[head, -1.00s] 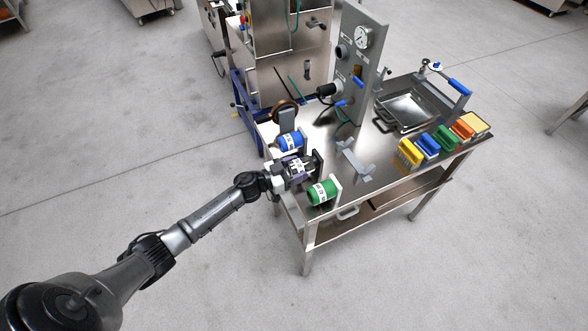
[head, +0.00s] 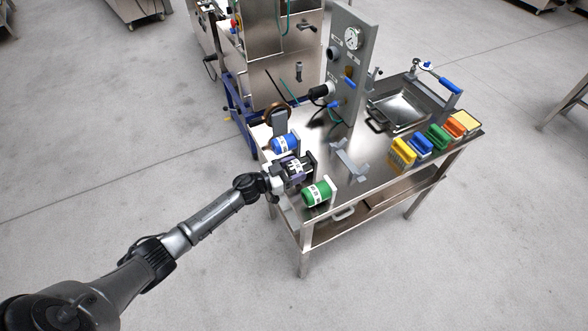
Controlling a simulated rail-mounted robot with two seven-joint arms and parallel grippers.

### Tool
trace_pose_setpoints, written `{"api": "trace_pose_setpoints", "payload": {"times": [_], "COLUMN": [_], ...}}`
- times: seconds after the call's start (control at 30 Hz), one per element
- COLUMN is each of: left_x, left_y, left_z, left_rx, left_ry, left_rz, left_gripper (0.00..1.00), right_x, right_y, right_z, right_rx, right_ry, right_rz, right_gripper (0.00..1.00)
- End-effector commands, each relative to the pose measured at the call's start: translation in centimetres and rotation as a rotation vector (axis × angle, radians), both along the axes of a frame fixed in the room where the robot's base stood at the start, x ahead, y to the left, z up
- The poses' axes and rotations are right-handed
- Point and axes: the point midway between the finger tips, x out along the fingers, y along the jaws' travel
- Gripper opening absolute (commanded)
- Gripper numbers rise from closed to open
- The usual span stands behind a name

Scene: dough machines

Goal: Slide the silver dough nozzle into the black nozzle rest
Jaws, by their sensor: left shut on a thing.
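My left gripper (head: 284,174) is at the near left end of the steel table, shut on a labelled cylindrical thing (head: 295,166), which seems to be the silver dough nozzle. The fingers hide much of it. A dark upright piece (head: 310,160), which seems to be the black nozzle rest, stands just beyond its far end. I cannot tell whether the nozzle touches the rest or is inside it. My right gripper is not in view.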

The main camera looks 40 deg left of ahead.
Motion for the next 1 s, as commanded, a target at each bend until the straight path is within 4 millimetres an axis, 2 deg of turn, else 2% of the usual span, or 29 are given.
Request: {"api": "trace_pose_setpoints", "payload": {"times": [0.13,0.17,0.43,0.6,0.7,1.0], "left_x": [0.02,0.02,0.01,0.00,-0.02,-0.01], "left_y": [-0.02,-0.02,-0.02,-0.01,-0.01,-0.02], "left_z": [0.09,0.09,0.06,0.04,-0.02,0.01], "left_rx": [0.000,0.000,0.000,0.000,0.000,0.000], "left_ry": [-0.002,-0.002,-0.001,-0.001,0.000,0.000], "left_rz": [-0.001,-0.001,-0.001,0.000,0.000,0.000], "left_gripper": [0.33,0.63,0.89,0.91,1.00,1.00], "right_x": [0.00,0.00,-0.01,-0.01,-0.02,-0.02], "right_y": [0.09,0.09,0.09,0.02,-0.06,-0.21], "right_z": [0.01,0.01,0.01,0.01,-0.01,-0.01], "right_rx": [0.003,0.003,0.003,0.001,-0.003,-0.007], "right_ry": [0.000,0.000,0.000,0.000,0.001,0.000], "right_rz": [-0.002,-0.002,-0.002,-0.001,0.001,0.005], "right_gripper": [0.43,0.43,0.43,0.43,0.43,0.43]}}
